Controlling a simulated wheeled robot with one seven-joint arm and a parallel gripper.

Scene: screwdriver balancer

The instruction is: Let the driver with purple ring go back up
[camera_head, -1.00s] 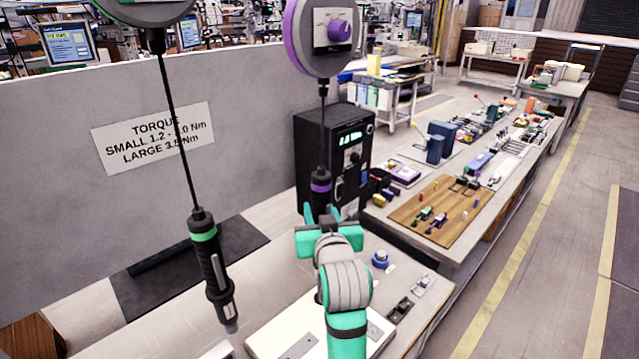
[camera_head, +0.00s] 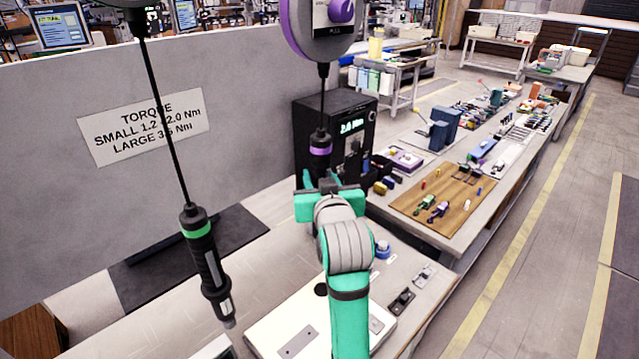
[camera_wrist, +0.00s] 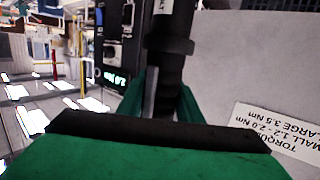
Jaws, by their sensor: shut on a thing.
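The driver with the purple ring (camera_head: 320,143) hangs upright on a dark cord below a balancer with a purple rim (camera_head: 318,28). My gripper (camera_head: 320,182) is shut on this driver's lower body, and my arm hides the part below. In the wrist view the dark driver (camera_wrist: 170,60) stands between the green fingers of my gripper (camera_wrist: 165,100). A second driver, with a green ring (camera_head: 207,262), hangs tilted on its own cord at the left, apart from my gripper.
A black controller box (camera_head: 350,125) with a lit display stands close behind the held driver. A grey wall with a torque sign (camera_head: 145,125) is at the left. Below lies a bench with a white plate (camera_head: 285,335). A long table with a wooden board (camera_head: 440,205) is at the right.

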